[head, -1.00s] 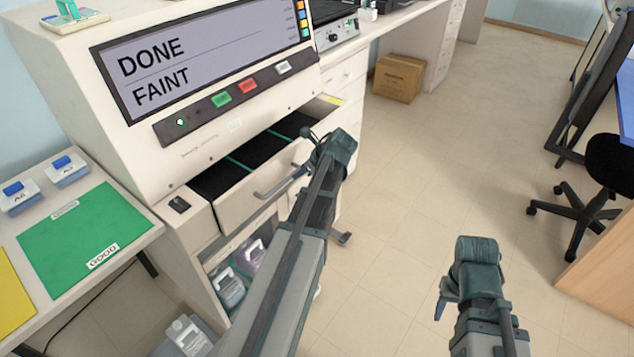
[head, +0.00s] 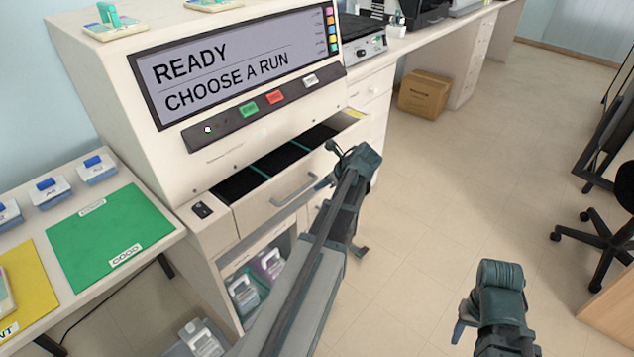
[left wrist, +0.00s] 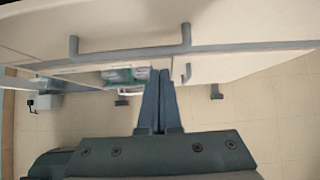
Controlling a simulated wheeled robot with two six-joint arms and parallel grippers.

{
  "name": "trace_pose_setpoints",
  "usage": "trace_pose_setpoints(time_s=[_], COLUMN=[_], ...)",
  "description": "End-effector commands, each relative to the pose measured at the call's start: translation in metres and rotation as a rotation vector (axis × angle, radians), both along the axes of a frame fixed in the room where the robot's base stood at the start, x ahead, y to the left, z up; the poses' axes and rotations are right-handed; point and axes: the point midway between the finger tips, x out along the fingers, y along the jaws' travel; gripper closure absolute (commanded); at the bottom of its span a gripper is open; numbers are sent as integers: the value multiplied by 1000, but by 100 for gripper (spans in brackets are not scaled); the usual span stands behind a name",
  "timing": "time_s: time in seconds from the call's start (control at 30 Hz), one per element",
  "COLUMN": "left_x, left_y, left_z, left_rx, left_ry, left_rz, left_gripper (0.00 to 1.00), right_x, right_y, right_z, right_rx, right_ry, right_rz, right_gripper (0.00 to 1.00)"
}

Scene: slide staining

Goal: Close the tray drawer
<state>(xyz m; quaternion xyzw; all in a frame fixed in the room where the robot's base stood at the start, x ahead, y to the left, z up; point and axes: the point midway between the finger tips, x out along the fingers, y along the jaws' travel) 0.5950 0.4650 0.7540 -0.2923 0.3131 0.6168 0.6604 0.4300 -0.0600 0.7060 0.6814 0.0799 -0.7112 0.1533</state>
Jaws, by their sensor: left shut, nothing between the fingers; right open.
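The tray drawer (head: 265,206) of the staining machine is partly open, and its dark inside with green dividers shows below the screen. Its grey bar handle (head: 294,189) is on the front face. My left gripper (head: 329,181) is shut and empty, close in front of the drawer face at the right end of the handle. In the left wrist view the closed fingers (left wrist: 157,100) point at the drawer front, below the handle (left wrist: 130,50); I cannot tell whether they touch it. My right gripper (head: 462,322) is open and empty over the floor, away from the machine.
The machine screen (head: 235,72) reads READY, CHOOSE A RUN. A side table at left holds a green mat (head: 110,228), a yellow mat (head: 28,285) and several blue-lidded boxes. A cardboard box (head: 424,93) stands on the floor.

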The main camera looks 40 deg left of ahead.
Motion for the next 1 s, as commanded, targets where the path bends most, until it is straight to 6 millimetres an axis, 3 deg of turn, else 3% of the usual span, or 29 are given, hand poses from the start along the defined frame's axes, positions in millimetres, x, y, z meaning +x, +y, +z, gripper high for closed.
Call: trace_pose_setpoints(time_s=[0.03,0.2,0.5,1.0], left_x=[-3,-3,-5,-5], left_y=[-12,-33,-64,-74], left_z=[5,39,72,80], left_rx=[-1,-2,-3,-3], left_ry=[0,0,0,-1], left_rz=[-4,-3,-3,-2], left_gripper=[100,100,100,100], right_x=[0,0,0,0], right_y=[0,0,0,0], right_z=[6,39,72,80], right_rx=[0,0,0,0], right_ry=[0,0,0,0], right_rz=[0,0,0,0], right_gripper=[50,50,50,50])
